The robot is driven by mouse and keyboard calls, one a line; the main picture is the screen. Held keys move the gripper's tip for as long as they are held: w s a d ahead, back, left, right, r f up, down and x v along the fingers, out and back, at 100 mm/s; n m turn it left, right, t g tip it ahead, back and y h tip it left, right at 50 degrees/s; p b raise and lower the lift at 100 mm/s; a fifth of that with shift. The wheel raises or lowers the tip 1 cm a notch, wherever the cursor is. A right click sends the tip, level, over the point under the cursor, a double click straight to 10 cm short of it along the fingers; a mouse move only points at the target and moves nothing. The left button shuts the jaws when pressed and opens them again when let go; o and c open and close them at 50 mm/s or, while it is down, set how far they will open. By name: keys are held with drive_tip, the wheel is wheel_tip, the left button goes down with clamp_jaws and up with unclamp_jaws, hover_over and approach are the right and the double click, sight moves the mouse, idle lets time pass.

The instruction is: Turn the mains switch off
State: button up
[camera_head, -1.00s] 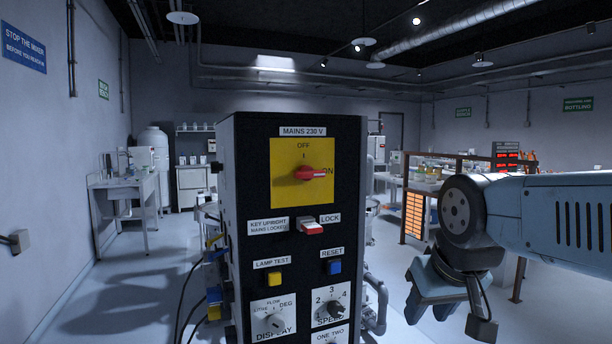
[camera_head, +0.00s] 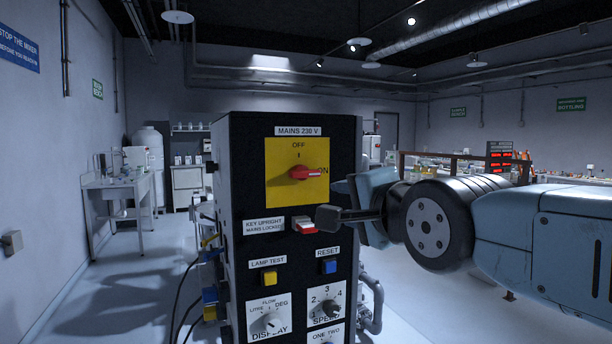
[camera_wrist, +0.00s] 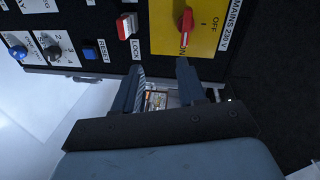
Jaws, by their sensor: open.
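The mains switch is a red rotary handle (camera_head: 304,173) on a yellow plate (camera_head: 284,193) at the top of the black control panel. Its handle lies sideways, with its pale tip at ON; OFF is printed above. In the wrist view the red handle (camera_wrist: 186,22) shows at the top, right of centre. Below the plate is the red and white lock key (camera_head: 304,226), also in the wrist view (camera_wrist: 127,26). My gripper (camera_head: 338,205) is at the panel's right side, near the lock and the plate's lower right corner. In the wrist view its two fingers (camera_wrist: 160,82) are apart and empty, below the handle.
Below on the panel are a yellow lamp test button (camera_head: 269,278), a blue reset button (camera_head: 329,267) and dials such as the display knob (camera_head: 271,323). Cables hang at the panel's left side. A bench (camera_head: 125,182) stands at the far left, with open floor before it.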

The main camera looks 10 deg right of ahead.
sight(307, 176)
drive_tip(key=shift+m+t+y, duration=0.5)
drive_tip(key=shift+m+t, duration=0.1)
drive_tip(key=shift+m, duration=0.3)
drive_tip(key=shift+s+a+r+x, duration=0.1)
drive_tip(key=shift+a+r+x, duration=0.25)
drive_tip(key=shift+x, duration=1.9)
drive_tip(key=shift+s+a+r+x, duration=0.15)
drive_tip(key=shift+r+x, duration=0.35)
drive_tip(key=shift+x, duration=1.75)
drive_tip(key=shift+a+r+x, duration=0.3)
drive_tip(key=shift+r+x, duration=0.1)
drive_tip(key=shift+x, duration=1.85)
drive_tip(key=c, duration=0.7)
drive_tip(key=shift+f, duration=0.1)
